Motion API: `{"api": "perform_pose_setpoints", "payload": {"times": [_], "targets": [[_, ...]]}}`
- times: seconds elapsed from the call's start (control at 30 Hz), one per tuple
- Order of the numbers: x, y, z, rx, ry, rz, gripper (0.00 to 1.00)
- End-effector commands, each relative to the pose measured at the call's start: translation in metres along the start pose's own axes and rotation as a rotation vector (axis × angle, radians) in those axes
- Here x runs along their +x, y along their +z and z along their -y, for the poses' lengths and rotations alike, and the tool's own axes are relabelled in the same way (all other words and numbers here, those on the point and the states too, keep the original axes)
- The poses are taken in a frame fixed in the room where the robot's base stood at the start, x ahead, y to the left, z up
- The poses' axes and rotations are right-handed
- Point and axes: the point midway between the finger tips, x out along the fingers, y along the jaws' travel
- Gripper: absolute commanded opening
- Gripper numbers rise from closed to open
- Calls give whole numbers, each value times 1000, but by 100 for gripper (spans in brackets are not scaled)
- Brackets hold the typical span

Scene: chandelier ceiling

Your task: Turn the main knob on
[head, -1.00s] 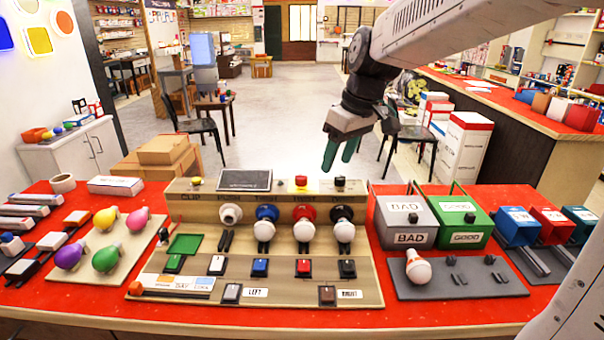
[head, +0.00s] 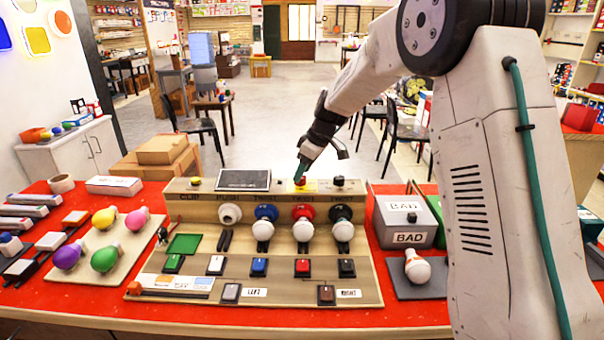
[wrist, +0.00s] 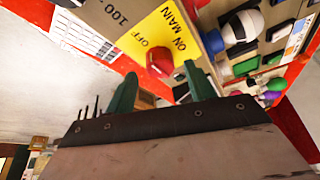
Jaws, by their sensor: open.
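The main knob (wrist: 160,60) is red and sits on a yellow plate (wrist: 152,38) printed "ON MAIN" and "OFF" in the wrist view. In the head view the knob (head: 301,183) is on the top ledge of the wooden panel, partly hidden by my gripper. My gripper (wrist: 160,70) is open, with its two green fingers on either side of the knob, near their tips. I cannot tell whether either finger touches it. My gripper (head: 299,175) comes down from the upper right in the head view. I cannot tell which mark the knob points to.
The wooden panel (head: 285,262) holds bulbs, switches and a dark screen (head: 243,180) left of the knob. A black knob (head: 339,183) is right of it. The grey BAD box (head: 408,218) stands farther right. Colored bulbs lie on a board (head: 70,275) at left.

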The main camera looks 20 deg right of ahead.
Motion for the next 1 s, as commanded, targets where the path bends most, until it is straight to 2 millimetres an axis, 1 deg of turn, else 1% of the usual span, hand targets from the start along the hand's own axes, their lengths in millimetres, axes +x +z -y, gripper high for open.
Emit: {"api": "perform_pose_setpoints", "payload": {"times": [0.03,0.13,0.43,0.47,0.5,0.57,0.6,0.83,1.0], "targets": [[6,0,1,0,-2,1,54],[13,0,0,0,-1,0,54],[16,0,0,1,0,0,54],[16,0,0,1,0,0,48],[16,0,0,1,0,0,37],[16,0,0,1,0,0,20],[16,0,0,1,0,0,9],[16,0,0,7,3,0,9],[16,0,1,47,19,1,9]]}}
